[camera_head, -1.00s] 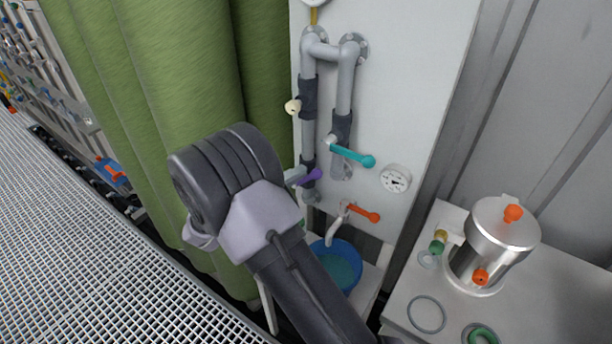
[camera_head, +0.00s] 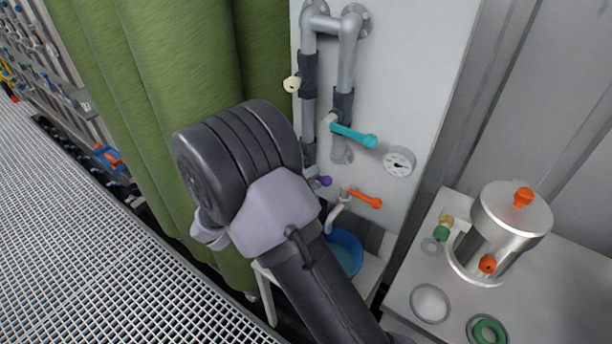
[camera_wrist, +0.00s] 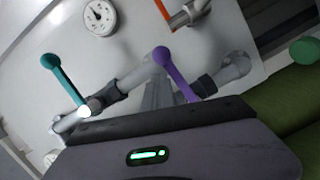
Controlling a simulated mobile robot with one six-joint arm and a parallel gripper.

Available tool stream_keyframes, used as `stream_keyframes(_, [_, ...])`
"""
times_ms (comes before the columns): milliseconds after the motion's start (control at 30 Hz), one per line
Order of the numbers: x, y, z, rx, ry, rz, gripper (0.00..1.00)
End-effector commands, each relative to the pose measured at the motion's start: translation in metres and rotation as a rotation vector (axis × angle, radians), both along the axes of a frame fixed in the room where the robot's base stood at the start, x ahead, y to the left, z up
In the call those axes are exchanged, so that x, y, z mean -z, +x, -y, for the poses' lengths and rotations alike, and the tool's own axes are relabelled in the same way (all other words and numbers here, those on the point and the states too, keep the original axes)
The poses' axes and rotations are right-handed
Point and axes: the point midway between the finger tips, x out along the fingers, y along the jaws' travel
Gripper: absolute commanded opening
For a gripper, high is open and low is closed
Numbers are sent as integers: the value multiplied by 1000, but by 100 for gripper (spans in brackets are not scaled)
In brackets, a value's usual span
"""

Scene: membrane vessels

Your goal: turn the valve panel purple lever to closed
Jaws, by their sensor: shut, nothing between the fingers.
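The purple lever (camera_wrist: 174,72) is on a grey pipe of the white valve panel (camera_wrist: 225,40). In the head view only the purple knob (camera_head: 325,181) and a little of the lever show beside my arm. My gripper (camera_wrist: 160,95) is shut and empty, with its grey fingers close beside the lever's left side in the wrist view. I cannot tell whether they touch it. In the head view my arm hides the gripper.
A blue bucket (camera_head: 346,250) stands below. A green curtain (camera_head: 180,60) hangs left; a bench (camera_head: 400,300) with a steel vessel (camera_head: 505,235) stands right.

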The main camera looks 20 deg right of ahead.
Motion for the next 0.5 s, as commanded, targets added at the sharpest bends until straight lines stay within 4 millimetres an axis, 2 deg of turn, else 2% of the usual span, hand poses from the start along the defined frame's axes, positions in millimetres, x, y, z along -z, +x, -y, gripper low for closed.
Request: stream_keyframes(500, [5,-2,1,0,43,63,0])
